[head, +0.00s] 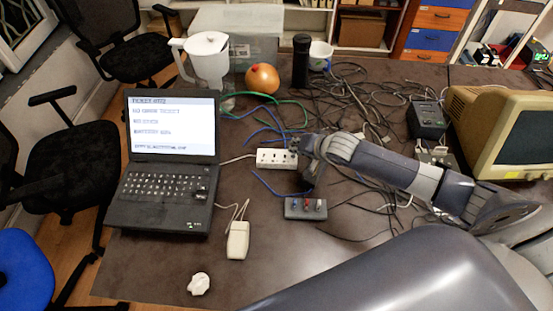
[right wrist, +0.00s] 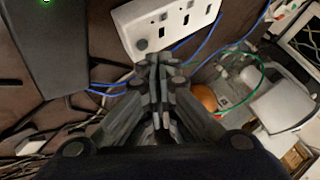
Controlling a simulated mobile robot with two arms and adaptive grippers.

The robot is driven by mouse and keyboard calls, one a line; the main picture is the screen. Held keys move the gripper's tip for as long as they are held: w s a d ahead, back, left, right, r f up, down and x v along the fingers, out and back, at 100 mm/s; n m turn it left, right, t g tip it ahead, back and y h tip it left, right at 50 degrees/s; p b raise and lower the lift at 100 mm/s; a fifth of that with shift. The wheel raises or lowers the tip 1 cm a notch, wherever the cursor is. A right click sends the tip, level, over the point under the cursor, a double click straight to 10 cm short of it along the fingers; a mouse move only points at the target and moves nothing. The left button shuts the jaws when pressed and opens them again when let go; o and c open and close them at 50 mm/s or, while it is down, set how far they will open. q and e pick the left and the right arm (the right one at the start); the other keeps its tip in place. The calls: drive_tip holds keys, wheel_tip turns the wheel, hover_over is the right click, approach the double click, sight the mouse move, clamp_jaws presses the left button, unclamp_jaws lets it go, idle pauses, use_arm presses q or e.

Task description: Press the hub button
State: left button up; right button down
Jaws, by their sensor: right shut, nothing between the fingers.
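The hub is a white block (head: 277,158) with several slots, lying on the table right of the laptop. In the right wrist view the hub (right wrist: 187,22) shows a round grey button (right wrist: 142,44) at its near end. My right gripper (head: 296,146) is at the hub's right end in the head view. In the right wrist view its closed, empty fingertips (right wrist: 153,58) are right beside the button; I cannot tell whether they touch it. My left gripper is not in view.
A grey box with coloured knobs (head: 306,208) lies in front of the hub. A laptop (head: 160,185), a mouse (head: 238,240) and a crumpled white lump (head: 199,284) are left. An orange ball (head: 262,79), tangled cables and a beige monitor (head: 500,135) are around.

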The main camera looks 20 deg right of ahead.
sight(296, 156)
idle(0.6)
drive_tip(key=shift+f, duration=0.15)
drive_tip(key=shift+f, duration=0.3)
drive_tip(key=shift+f, duration=0.1)
idle(0.4)
drive_tip(key=shift+r+p, duration=0.6)
drive_tip(key=shift+p, duration=0.25)
wheel_tip(296, 156, up, 6)
drive_tip(key=p, duration=0.7)
